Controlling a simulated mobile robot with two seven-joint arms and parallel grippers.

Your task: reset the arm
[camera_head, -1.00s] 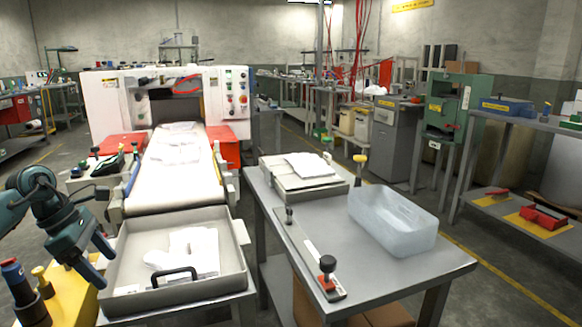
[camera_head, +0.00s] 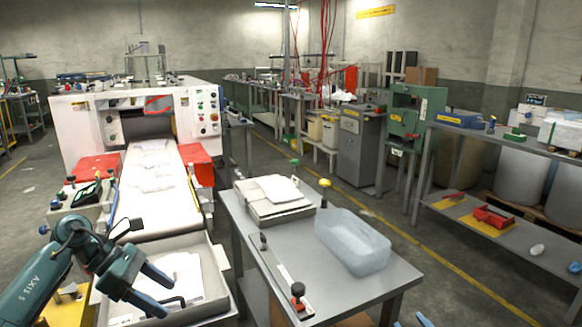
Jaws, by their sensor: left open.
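White film or gloves (camera_head: 186,274) and a black handle lie in the tray. Blue tips, likely of my right gripper (camera_head: 413,321), just show at the bottom edge; the rest is out of frame.
A white machine (camera_head: 75,128) with a conveyor belt (camera_head: 165,205) stands behind the tray. The grey table (camera_head: 340,285) holds a translucent bin (camera_head: 352,243), a sealer bar and a box with white sheets (camera_head: 275,190). A shelf (camera_head: 470,232) stands at the right.

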